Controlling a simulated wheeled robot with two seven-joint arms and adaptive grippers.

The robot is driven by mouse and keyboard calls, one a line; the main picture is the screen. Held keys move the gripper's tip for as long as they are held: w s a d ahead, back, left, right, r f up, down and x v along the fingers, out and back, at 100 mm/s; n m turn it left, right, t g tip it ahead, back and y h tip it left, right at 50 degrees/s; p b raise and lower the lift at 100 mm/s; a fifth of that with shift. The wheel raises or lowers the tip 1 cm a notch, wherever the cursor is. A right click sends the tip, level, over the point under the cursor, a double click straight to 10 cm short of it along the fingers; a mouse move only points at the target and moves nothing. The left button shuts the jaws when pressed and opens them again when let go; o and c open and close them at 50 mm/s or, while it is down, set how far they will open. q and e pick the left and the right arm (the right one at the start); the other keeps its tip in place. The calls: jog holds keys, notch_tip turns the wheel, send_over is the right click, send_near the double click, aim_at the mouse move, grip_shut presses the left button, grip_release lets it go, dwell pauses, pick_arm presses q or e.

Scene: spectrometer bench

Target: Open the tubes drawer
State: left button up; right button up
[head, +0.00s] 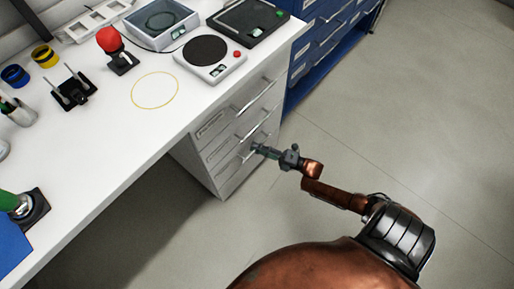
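A white drawer unit (214,158) stands under the right end of the bench. It has several stacked drawers with bar handles and small labels, too small to read, so I cannot tell which one is the tubes drawer. The drawer fronts look flush and shut. My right gripper (257,148) comes in from the lower right, with its fingertips at the lowest visible handle (247,155). The fingers are small and overlap the handle, so I cannot tell whether they are closed on it. My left gripper is out of view.
The white bench (128,120) carries a round-plate device (208,52), a red-topped device (110,42), a black rack (73,90) and a yellow ring marking (155,91). A blue cabinet (318,50) stands beyond the drawers. The grey floor (410,110) right of the drawers is clear.

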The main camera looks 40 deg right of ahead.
jog(key=shift+c, duration=0.7)
grip_shut()
